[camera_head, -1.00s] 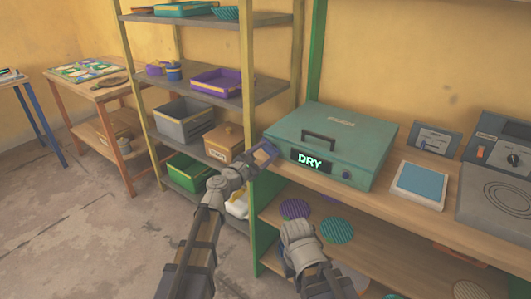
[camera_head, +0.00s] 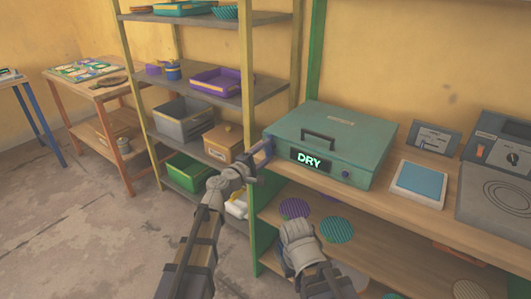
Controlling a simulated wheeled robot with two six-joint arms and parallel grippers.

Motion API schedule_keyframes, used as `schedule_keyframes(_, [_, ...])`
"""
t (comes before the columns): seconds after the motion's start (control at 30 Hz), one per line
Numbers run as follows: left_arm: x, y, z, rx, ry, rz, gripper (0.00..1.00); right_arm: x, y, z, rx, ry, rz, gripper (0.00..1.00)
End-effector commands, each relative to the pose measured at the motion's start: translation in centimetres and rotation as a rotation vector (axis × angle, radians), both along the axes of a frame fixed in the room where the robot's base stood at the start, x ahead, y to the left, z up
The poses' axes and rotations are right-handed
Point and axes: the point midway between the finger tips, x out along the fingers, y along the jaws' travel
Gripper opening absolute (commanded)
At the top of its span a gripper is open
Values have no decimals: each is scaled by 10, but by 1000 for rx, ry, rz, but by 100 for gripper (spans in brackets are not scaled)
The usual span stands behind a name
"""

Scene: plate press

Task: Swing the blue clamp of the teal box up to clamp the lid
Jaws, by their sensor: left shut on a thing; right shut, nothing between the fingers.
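The teal box (camera_head: 335,140) stands on the wooden bench with its lid down, a dark handle (camera_head: 319,137) on top and a lit "DRY" display on its front. The blue clamp (camera_head: 264,149) is at the box's left end. My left gripper (camera_head: 255,160) is shut on the clamp, just left of the box; the fingers and clamp overlap, so the exact grip is hard to see. My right gripper (camera_head: 295,232) is shut and empty, low in front of the bench, below the box.
A pad with a blue top (camera_head: 421,180) and a grey hotplate (camera_head: 500,190) sit right of the box. Round purple and teal mats lie on the lower shelf. A rack with bins (camera_head: 185,118) stands close to the left of the bench, near my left arm.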

Motion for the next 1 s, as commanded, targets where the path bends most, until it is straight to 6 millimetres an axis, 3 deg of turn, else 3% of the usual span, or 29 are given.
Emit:
schedule_keyframes(0.4, [-1,0,-1,162,-98,-1,4,0,0,-1,0,0,0,0])
schedule_keyframes(1.0, [-1,-1,-1,191,-115,-2,4,0,0,-1,0,0,0,0])
